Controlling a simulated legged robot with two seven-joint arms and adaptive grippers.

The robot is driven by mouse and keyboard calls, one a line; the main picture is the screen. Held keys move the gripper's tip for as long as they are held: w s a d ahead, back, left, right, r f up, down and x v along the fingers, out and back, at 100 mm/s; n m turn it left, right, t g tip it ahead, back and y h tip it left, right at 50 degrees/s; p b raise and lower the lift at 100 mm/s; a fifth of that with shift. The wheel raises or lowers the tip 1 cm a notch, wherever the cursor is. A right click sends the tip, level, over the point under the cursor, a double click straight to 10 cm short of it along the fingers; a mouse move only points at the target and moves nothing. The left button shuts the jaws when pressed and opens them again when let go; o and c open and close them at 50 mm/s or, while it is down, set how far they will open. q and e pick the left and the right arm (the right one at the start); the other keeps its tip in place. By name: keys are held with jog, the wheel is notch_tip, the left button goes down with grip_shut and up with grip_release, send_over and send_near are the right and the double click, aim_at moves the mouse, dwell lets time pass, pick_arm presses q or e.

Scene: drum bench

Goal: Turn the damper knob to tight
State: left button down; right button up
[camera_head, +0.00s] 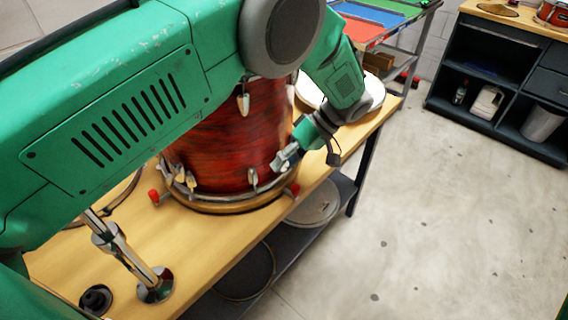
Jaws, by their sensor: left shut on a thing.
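The drum (225,145) has a red wood-grain shell with metal lugs and stands upright on the wooden bench (215,235). My left arm reaches over it from the left, and my left gripper (284,163) is at the lower right side of the shell. Its fingers are shut on a small part at the shell, which I take to be the damper knob; the fingers and wrist hide it, so its setting cannot be read. My right gripper is not in view.
A metal stand (132,255) and a small black knob-like part (96,299) are at the bench's near left. Red-tipped pegs (154,196) flank the drum's base. Round drumheads lie on the lower shelf (315,203). A dark shelf unit (498,75) stands far right; the floor between is clear.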

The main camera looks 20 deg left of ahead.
pick_arm(q)
jog(key=shift+r, duration=0.1)
jog(key=c, duration=1.3)
grip_release()
jog(key=shift+o, duration=0.6)
jog(key=shift+s+d, duration=0.1)
jog(key=shift+d, duration=0.1)
jog(key=v, duration=1.2)
jog(key=shift+d, duration=0.1)
